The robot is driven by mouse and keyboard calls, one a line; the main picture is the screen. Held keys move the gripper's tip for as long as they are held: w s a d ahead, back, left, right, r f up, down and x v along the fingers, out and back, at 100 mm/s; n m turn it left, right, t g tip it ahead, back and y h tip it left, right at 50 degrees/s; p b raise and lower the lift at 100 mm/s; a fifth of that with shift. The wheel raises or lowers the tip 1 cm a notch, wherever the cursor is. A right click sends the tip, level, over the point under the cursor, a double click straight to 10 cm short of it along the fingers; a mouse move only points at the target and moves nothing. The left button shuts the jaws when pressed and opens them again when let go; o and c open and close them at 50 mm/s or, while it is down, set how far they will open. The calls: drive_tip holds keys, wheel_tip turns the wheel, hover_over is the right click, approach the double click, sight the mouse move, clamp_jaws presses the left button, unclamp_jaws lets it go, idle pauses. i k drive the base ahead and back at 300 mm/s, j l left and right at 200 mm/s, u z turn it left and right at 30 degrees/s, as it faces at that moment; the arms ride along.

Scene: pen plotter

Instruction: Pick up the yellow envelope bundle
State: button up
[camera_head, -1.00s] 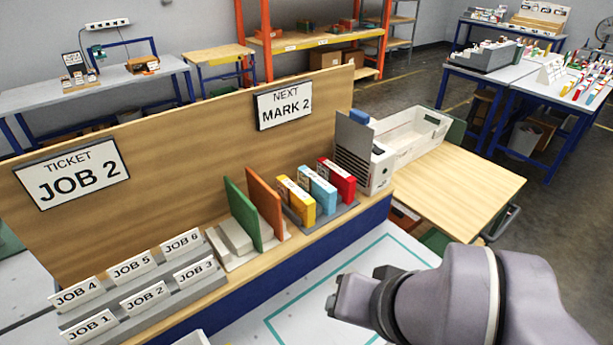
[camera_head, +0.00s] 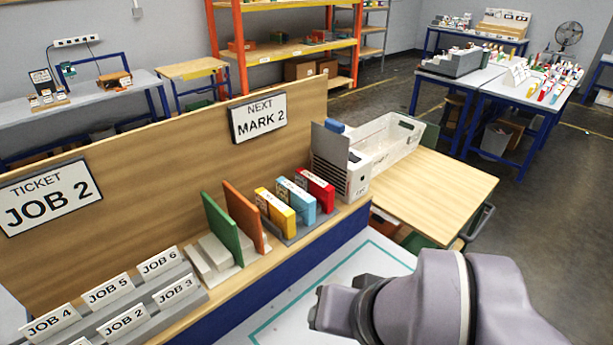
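The yellow envelope bundle (camera_head: 276,212) stands upright in a grey rack on the wooden shelf. It is the leftmost of three bundles, beside a light blue bundle (camera_head: 299,201) and a red bundle (camera_head: 316,189). An orange panel (camera_head: 243,217) stands just to its left. My gripper (camera_head: 318,312) is low in the picture, in front of and below the shelf, over the white table with a teal outline. It is apart from the bundle. Its fingers are small and seen side-on, so their opening does not show.
A green panel (camera_head: 221,228) stands left of the orange one. Stepped job cards (camera_head: 125,323) fill the shelf's left end. A grey slotted holder (camera_head: 330,160) and a white bin (camera_head: 385,145) stand right of the bundles. The wooden side table (camera_head: 440,185) has clear room.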

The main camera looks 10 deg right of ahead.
sight(274, 209)
drive_tip(key=i+l+u, duration=0.2)
drive_tip(key=u, duration=0.3)
drive_tip(key=i+l+u, duration=0.15)
drive_tip(key=l+u, duration=0.15)
drive_tip(key=u, duration=0.2)
drive_tip(key=l+u, duration=0.35)
drive_tip(key=u, duration=0.15)
drive_tip(key=i, duration=0.05)
